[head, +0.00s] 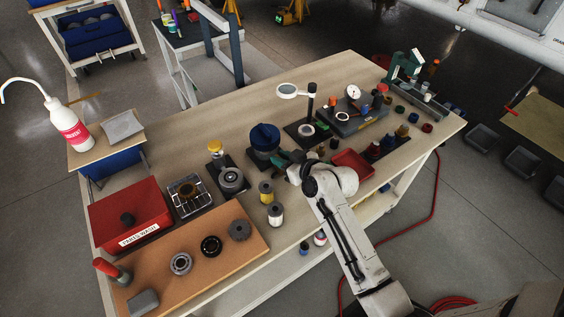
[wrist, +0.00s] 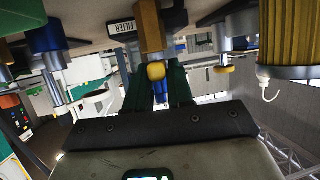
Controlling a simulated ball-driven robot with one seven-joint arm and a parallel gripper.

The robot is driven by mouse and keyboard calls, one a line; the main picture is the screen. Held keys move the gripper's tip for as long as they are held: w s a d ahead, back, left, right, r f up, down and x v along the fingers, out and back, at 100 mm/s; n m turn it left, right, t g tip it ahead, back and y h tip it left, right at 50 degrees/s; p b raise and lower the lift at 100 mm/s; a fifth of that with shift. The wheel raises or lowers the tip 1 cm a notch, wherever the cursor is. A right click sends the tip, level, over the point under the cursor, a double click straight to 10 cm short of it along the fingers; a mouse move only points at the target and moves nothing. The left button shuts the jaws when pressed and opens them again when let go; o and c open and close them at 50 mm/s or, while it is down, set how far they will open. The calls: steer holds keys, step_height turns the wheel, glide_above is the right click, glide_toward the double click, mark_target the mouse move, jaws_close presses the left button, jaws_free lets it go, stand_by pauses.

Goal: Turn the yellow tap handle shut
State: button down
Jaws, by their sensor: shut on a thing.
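The yellow tap handle (wrist: 150,28) is at the top middle of the wrist view, with a rounded yellow end (wrist: 156,71) facing the camera. My gripper (wrist: 152,52) has its dark green fingers on either side of the handle and is shut on it. In the head view my gripper (head: 281,163) reaches in beside the blue-topped canister (head: 263,137) on the workbench. The handle is hidden there behind the gripper and wrist. A dark part with a "FILTER" label (wrist: 122,28) sits just left of the handle in the wrist view.
On the workbench (head: 222,112), a red parts-wash bin (head: 125,208) and a brown mat (head: 215,262) with round parts lie to the left. A small red tray (head: 352,165) and a magnifier stand (head: 288,91) are to the right. Small cans (head: 266,192) stand close to the gripper.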

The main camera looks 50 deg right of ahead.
steer(key=n+y+b, duration=0.2)
steer(key=y+b, duration=0.1)
steer(key=b, duration=0.1)
steer(key=shift+d+f+n, duration=0.25)
steer(key=shift+n, duration=0.15)
steer(key=shift+r+n+y+b, duration=0.1)
steer(key=shift+n+y+b, duration=0.8)
steer(key=shift+y+b, duration=0.25)
steer(key=n+g+y+b, duration=0.2)
steer(key=n+y, duration=0.1)
steer(key=y, duration=0.1)
steer(key=shift+w+d+n+b, duration=0.1)
steer(key=shift+n+b, duration=0.2)
steer(key=n+g+y+b, duration=0.1)
steer(key=n+g+y, duration=0.1)
steer(key=shift+r+n, duration=0.15)
steer(key=shift+n, duration=0.15)
steer(key=n+g+y+p, duration=0.1)
steer(key=n+g+y, duration=0.1)
steer(key=g, duration=0.1)
steer(key=shift+d+r+n, duration=0.1)
steer(key=shift+r+n, duration=0.05)
steer(key=shift+n, duration=0.15)
steer(key=shift+n+g+p, duration=0.5)
steer(key=shift+p, duration=0.15)
steer(key=shift+w+f+y, duration=0.1)
steer(key=shift+f+y, duration=0.1)
steer(key=shift+y, duration=0.05)
